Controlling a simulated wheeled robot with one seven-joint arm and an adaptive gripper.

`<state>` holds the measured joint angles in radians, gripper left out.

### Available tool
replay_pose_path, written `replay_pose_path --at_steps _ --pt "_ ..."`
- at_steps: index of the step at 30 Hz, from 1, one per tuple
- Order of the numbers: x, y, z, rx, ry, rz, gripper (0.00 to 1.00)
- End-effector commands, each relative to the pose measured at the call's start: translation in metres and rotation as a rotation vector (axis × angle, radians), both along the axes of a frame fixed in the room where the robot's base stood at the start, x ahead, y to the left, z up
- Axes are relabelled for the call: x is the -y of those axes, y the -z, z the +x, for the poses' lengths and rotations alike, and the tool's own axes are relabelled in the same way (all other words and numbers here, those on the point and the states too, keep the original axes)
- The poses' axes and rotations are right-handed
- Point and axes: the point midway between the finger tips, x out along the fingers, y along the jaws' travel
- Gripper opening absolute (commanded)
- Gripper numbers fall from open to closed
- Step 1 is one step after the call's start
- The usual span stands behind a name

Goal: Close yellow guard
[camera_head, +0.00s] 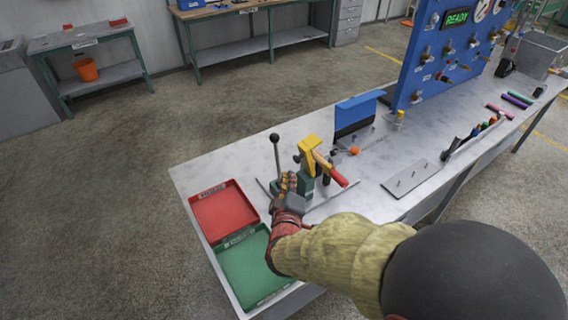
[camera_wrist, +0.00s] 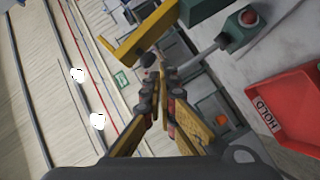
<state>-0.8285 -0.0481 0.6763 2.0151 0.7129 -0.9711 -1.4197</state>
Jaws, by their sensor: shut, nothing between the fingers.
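The yellow guard (camera_head: 309,148) is on top of a small dark green fixture (camera_head: 304,185) near the front left of the bench. In the wrist view the guard (camera_wrist: 142,38) is an L-shaped yellow piece at the top, beyond my fingertips. I cannot tell how far it is swung open. My gripper (camera_head: 289,184) is just left of the fixture and lower than the guard. In the wrist view my gripper (camera_wrist: 158,85) has its fingers together with nothing held. I cannot tell whether it touches the fixture.
A lever with a black ball (camera_head: 275,138) stands just left of the fixture. A red tray (camera_head: 224,212) and a green tray (camera_head: 250,268) lie at the bench's left end. A blue panel (camera_head: 440,50) stands behind.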

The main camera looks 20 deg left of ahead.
Motion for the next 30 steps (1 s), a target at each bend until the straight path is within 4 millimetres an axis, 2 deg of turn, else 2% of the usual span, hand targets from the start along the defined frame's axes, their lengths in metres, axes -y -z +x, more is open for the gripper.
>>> replay_pose_path --at_steps 1,3,9,12,15,20,30 --pt "-0.012 0.011 -0.011 0.053 -0.004 -0.080 0.00" --pt "-0.020 0.020 -0.024 0.148 0.009 -0.194 0.00" --pt "-0.029 0.032 -0.066 0.366 0.057 -0.464 0.00" --pt "-0.029 0.033 -0.079 0.428 0.075 -0.538 0.00" --pt "-0.028 0.034 -0.084 0.456 0.085 -0.573 0.00" --pt "-0.029 0.032 -0.071 0.460 0.092 -0.576 0.00" --pt "-0.037 0.022 -0.007 0.460 0.092 -0.573 0.00"
